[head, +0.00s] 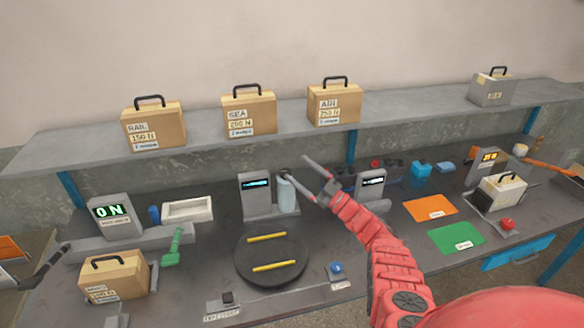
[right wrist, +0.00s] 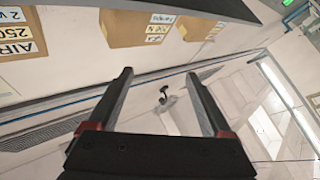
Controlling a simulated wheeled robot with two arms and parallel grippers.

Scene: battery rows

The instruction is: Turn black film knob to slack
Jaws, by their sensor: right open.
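A pale film roll (head: 287,196) stands upright beside a grey unit (head: 256,194) with a blue-lit display. My right gripper (head: 293,166) is open, its two grey fingers reaching from the right toward the top of this roll. In the right wrist view a small black knob (right wrist: 163,92) on a pale column shows between the spread fingers (right wrist: 158,76), beyond their tips. The fingers are not closed on it. In the head view the fingers partly cover the roll's top. My left gripper is not in view.
A second grey unit (head: 371,186) stands right of my wrist. A black round turntable (head: 271,278) with two yellow bars lies in front. A shelf (head: 215,147) with several labelled cases runs above. Orange (head: 430,207) and green (head: 457,238) sheets lie to the right.

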